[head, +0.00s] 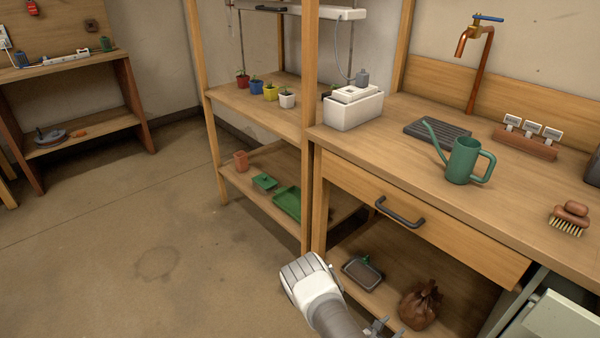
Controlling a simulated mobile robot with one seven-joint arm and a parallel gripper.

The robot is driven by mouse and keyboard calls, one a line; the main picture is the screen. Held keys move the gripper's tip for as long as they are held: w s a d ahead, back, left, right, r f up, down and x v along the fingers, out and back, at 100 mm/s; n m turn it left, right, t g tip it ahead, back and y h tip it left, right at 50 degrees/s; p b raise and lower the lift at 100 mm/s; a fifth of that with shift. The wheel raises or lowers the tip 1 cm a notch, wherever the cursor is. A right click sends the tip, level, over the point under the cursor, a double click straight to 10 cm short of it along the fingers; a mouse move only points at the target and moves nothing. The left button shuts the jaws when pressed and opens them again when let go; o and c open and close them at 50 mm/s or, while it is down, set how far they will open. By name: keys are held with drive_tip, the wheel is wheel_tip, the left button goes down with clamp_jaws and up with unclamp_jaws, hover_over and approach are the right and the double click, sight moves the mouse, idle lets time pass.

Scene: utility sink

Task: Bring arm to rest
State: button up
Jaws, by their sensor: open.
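My arm (318,298) shows at the bottom centre as a white and grey link, in front of the bench's lower shelf. My gripper (383,326) is at the bottom edge, just right of the arm. Only its small grey finger parts show, and they are open with nothing seen between them. The rest of the gripper is cut off by the frame.
The wooden bench (400,130) has a drawer with a dark handle (400,213). A green watering can (463,160) and a brush (569,219) stand on top. A brown sack (420,304) and a grey tray (363,272) sit below. The floor (130,260) at left is clear.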

wheel_tip(320, 180, up, 32)
drive_tip(key=m+g+h, duration=0.2)
drive_tip(key=m+g, duration=0.6)
drive_tip(key=m, duration=0.7)
drive_tip(key=s+a+r+m+t+y, duration=0.2)
drive_tip(key=s+a+r+m+y, duration=0.45)
drive_tip(key=s+r, duration=0.5)
drive_tip(key=s+a+r+m+t+y, duration=0.2)
drive_tip(key=s+a+r+m+y, duration=0.35)
drive_tip(key=s+a+r, duration=0.55)
drive_tip(key=w+d+r+p, duration=0.1)
drive_tip(key=d+r+p, duration=0.2)
drive_tip(key=r+p, duration=1.6)
wheel_tip(320, 180, up, 3)
drive_tip(key=shift+w+n+p, duration=0.15)
drive_tip(key=shift+n+p, duration=0.15)
drive_tip(key=shift+p, duration=0.05)
